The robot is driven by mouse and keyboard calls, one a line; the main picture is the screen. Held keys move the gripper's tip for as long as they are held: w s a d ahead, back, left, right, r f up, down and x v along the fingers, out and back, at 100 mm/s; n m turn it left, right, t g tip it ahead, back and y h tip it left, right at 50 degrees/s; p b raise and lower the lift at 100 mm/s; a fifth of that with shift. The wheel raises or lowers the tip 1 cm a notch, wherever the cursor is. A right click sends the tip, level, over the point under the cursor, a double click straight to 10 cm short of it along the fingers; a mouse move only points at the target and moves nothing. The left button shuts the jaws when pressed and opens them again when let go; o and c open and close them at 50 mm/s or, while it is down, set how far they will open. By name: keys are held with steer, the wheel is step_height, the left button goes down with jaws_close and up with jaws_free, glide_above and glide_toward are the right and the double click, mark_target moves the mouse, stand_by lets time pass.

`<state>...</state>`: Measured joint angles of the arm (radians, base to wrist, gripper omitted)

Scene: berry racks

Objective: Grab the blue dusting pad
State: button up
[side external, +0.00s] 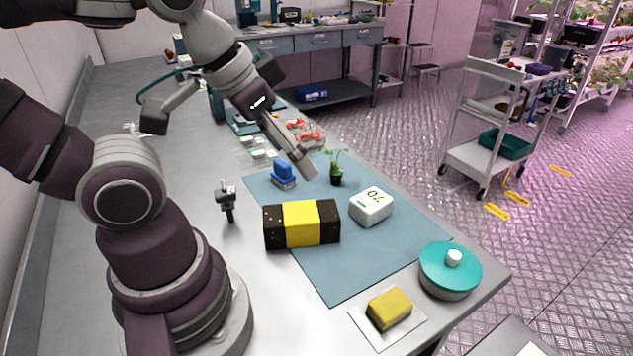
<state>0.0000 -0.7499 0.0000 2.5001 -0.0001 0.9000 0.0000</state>
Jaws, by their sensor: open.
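The blue dusting pad (284,171) looks like a small blue block with a wider, paler-edged lower part. It rests near the far left corner of the blue-grey mat (345,270). My gripper (305,163) reaches down from the upper left, its tip in the picture just right of and slightly above the pad. It is open and holds nothing. The fingers overlap from this side, so the gap between them does not show clearly. The gripper appears apart from the pad, but its exact height above the mat is hard to tell.
On the mat are a potted seedling (336,170), a white display box (371,206) and a black-and-yellow block (302,223). Nearer are a teal-lidded pot (450,272) and a yellow sponge (389,308). A small dark tool (228,203) stands left. Red berries (305,130) lie behind.

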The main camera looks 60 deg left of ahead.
steer(key=m+g+y, duration=0.4)
steer(key=m+g, duration=0.2)
steer(key=m, duration=0.9)
glide_toward(282, 163)
step_height(282, 163, down, 2)
steer(key=shift+m+g, duration=0.3)
steer(key=x, duration=1)
steer(key=shift+w+a+f, duration=0.2)
steer(key=shift+a+f, duration=0.05)
steer(key=shift+a, duration=0.3)
steer(key=shift+c, duration=0.3)
